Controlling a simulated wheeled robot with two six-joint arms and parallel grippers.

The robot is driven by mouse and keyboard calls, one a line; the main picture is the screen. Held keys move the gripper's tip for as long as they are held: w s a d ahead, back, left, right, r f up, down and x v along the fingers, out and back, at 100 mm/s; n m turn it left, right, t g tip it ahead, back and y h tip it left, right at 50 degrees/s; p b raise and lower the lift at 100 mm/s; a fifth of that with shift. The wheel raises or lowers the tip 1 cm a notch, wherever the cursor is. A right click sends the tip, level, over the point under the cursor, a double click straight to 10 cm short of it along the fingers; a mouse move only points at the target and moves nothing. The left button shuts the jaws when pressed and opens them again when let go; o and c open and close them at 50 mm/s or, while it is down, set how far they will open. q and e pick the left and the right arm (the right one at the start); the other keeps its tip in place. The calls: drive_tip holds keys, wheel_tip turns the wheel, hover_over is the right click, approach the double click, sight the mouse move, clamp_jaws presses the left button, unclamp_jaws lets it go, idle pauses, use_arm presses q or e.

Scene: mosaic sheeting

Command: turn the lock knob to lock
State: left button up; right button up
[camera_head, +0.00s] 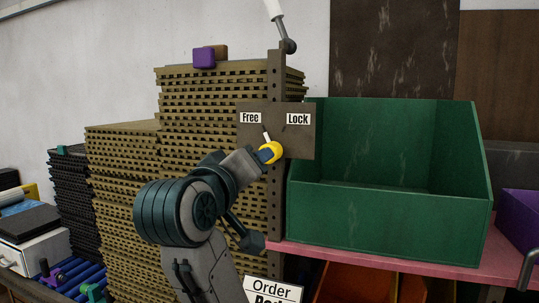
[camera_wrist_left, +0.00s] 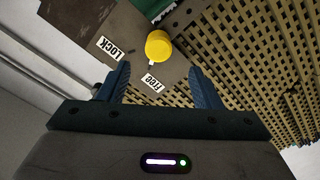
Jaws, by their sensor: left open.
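The yellow lock knob (camera_head: 271,152) is on a dark metal plate (camera_head: 302,142) with a "Free" label (camera_head: 250,118) at left and a "Lock" label (camera_head: 298,119) at right. Its white pointer (camera_head: 266,137) points up and leans toward "Free". My left gripper (camera_head: 262,156) is right at the knob in the head view, partly covering it. In the left wrist view my left gripper (camera_wrist_left: 158,68) is open. The knob (camera_wrist_left: 158,45) shows beyond the gap between its fingertips, not gripped. My right gripper is not seen.
Tall stacks of tan slatted sheets (camera_head: 120,195) stand behind and left of my arm. A green open bin (camera_head: 385,215) sits on a pink shelf (camera_head: 460,262) to the right. A purple block (camera_head: 204,58) lies on the stack.

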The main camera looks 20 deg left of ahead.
sight(267, 163)
use_arm(q)
drive_tip(key=w+p, duration=0.1)
drive_tip(key=w, duration=0.2)
drive_tip(key=w+p, duration=0.2)
drive_tip(key=w, duration=0.1)
drive_tip(key=w+p, duration=0.1)
drive_tip(key=w, duration=0.2)
drive_tip(key=shift+w+d+r+p, duration=0.1)
drive_tip(key=shift+w+r+p, duration=0.15)
drive_tip(key=shift+w+p, duration=0.1)
drive_tip(key=shift+w+f, duration=0.15)
drive_tip(key=shift+w, duration=0.35)
drive_tip(key=c, duration=1)
